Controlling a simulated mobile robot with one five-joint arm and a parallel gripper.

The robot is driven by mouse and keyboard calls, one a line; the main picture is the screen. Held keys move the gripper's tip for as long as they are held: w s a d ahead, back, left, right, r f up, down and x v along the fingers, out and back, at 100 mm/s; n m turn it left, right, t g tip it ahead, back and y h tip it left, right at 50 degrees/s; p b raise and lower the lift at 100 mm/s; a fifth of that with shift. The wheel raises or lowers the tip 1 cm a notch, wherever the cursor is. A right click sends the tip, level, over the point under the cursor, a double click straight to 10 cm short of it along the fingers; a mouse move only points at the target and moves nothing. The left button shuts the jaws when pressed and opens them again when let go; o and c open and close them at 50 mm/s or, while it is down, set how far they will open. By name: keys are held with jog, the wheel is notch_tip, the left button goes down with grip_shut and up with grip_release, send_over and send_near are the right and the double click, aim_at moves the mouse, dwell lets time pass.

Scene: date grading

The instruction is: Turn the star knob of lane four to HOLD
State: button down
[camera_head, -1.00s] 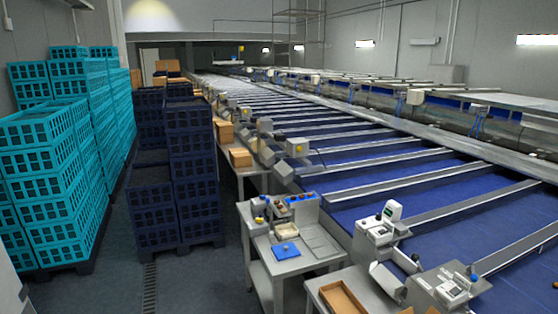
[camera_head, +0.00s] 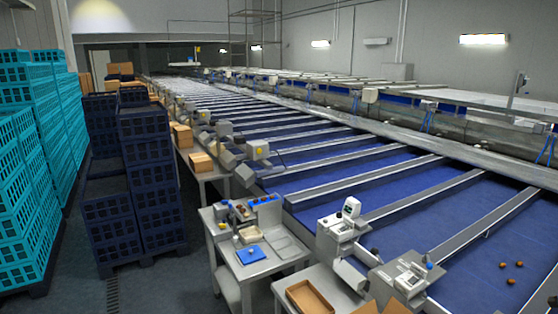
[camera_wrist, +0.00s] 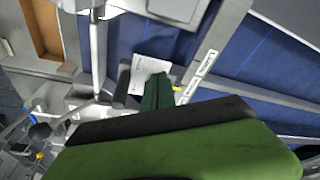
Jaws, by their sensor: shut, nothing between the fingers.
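Several lane stations line the belt's near side, and I cannot tell which is lane four. In the head view the closest station (camera_head: 405,278) has a small dark-blue knob (camera_head: 429,266) on top. No HOLD marking is readable. In the wrist view my green and black gripper (camera_wrist: 158,95) is shut and empty, above a white label (camera_wrist: 148,72) and metal rails. A dark round knob (camera_wrist: 40,131) shows blurred at lower left, apart from the gripper. My gripper is not in the head view.
A side table (camera_head: 258,268) holds a blue pad and a small tray. An open brown box (camera_head: 310,297) stands near the closest station. Dark-blue crates (camera_head: 150,185) and turquoise crates (camera_head: 25,200) stand at left. Several dates (camera_head: 519,265) lie on the blue belt. Floor between crates and tables is clear.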

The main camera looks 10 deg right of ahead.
notch_tip(320, 180, up, 4)
jog(key=p, duration=0.3)
